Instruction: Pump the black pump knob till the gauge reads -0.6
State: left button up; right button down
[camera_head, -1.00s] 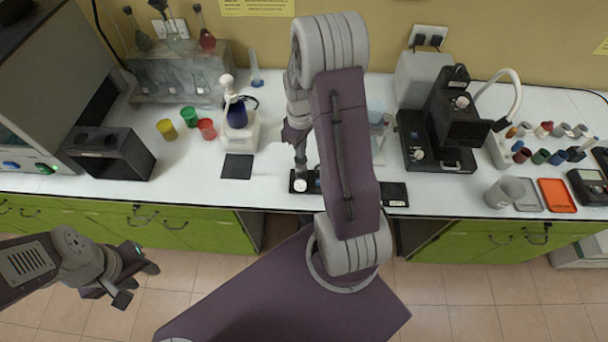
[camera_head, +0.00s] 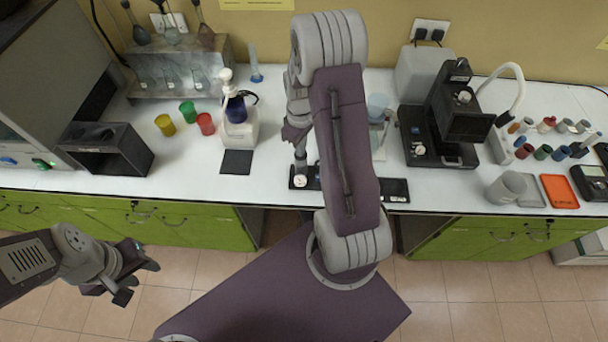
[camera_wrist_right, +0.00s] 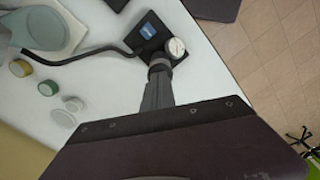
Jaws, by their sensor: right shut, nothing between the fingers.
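The gauge (camera_wrist_right: 176,47) is a small round white dial on a black pump base (camera_wrist_right: 151,32) with a blue label. It also shows in the head view (camera_head: 300,181), near the front edge of the table. Its needle and reading are too small to read. The black pump knob (camera_wrist_right: 160,65) sits beside the gauge, right at the fingertips of my right gripper (camera_wrist_right: 157,80), which is shut with nothing between its fingers. The knob is mostly hidden by the fingers, and I cannot tell whether they touch it. My left gripper (camera_head: 137,279) is open and empty, in front of the table.
A black hose (camera_wrist_right: 85,54) runs from the pump base toward a pale flask-like vessel (camera_wrist_right: 38,28). A wash bottle (camera_head: 238,122) and coloured cups (camera_head: 187,112) stand left of my right arm. A black microscope-like device (camera_head: 440,125) stands right. The table's front edge is close.

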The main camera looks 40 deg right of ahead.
jog(key=shift+f+b, duration=0.5)
jog(key=shift+f, duration=0.4)
jog(key=shift+r, duration=0.1)
notch_tip(320, 180, up, 4)
jog(key=p, duration=0.3)
jog(key=shift+p, duration=0.4)
jog(key=shift+f, duration=0.3)
jog(key=shift+f+b, duration=1.4)
jog(key=shift+f, duration=0.3)
jog(key=shift+r+p, duration=1.7)
jog(key=shift+r, duration=0.15)
